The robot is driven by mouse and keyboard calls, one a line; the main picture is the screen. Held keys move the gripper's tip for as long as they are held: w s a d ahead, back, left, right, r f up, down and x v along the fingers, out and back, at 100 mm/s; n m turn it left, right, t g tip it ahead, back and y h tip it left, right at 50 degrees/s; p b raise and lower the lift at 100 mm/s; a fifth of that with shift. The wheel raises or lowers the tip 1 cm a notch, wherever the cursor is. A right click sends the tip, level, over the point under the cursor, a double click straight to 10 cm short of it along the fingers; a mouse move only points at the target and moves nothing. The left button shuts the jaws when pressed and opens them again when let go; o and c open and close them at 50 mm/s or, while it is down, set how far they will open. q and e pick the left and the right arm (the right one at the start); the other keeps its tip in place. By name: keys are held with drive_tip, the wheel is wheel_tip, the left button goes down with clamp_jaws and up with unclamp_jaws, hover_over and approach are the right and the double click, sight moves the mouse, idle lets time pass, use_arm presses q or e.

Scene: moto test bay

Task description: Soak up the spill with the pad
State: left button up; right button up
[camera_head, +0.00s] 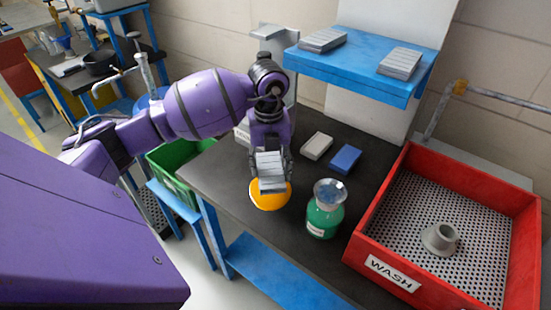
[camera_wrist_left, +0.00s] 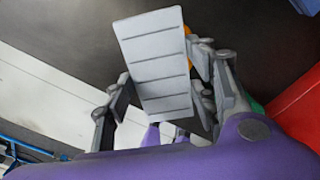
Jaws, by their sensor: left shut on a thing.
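My left gripper (camera_head: 271,168) is shut on a light grey ribbed pad (camera_head: 271,184). The pad also shows between the fingers in the left wrist view (camera_wrist_left: 158,62). The yellow-orange spill (camera_head: 268,201) is a round patch on the dark bench top (camera_head: 225,180), near its front edge. In the head view the pad covers the back part of the spill; I cannot tell whether it touches it. A sliver of the spill shows beside the pad in the left wrist view (camera_wrist_left: 187,32). My right gripper is not in view.
A green bottle (camera_head: 324,218) stands right of the spill. A pale block (camera_head: 317,146) and a blue block (camera_head: 346,159) lie behind. A red WASH tray (camera_head: 358,248) holds a grey flanged part (camera_head: 440,238). Two grey pads (camera_head: 323,40) (camera_head: 400,63) lie on the blue shelf (camera_head: 350,65).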

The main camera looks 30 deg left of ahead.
sight(270, 179)
use_arm(q)
drive_tip(key=shift+s+f+b, duration=0.3)
drive_tip(key=shift+f, duration=0.5)
wheel_tip(270, 179, down, 3)
drive_tip(key=shift+r+b, duration=0.1)
drive_tip(key=shift+b, duration=0.55)
drive_tip(key=shift+w+f, duration=0.1)
drive_tip(key=shift+f, duration=0.25)
drive_tip(key=shift+f+b, duration=0.2)
drive_tip(key=shift+b, duration=0.15)
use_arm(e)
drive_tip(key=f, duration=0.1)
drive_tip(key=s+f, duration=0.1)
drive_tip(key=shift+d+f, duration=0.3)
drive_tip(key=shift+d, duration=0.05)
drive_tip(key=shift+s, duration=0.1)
use_arm(q)
drive_tip(key=shift+f, duration=0.35)
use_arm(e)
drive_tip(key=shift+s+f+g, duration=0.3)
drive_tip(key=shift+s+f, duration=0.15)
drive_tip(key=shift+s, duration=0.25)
use_arm(q)
drive_tip(key=shift+f, duration=0.15)
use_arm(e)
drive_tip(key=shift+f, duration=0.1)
use_arm(q)
drive_tip(key=shift+f, duration=0.1)
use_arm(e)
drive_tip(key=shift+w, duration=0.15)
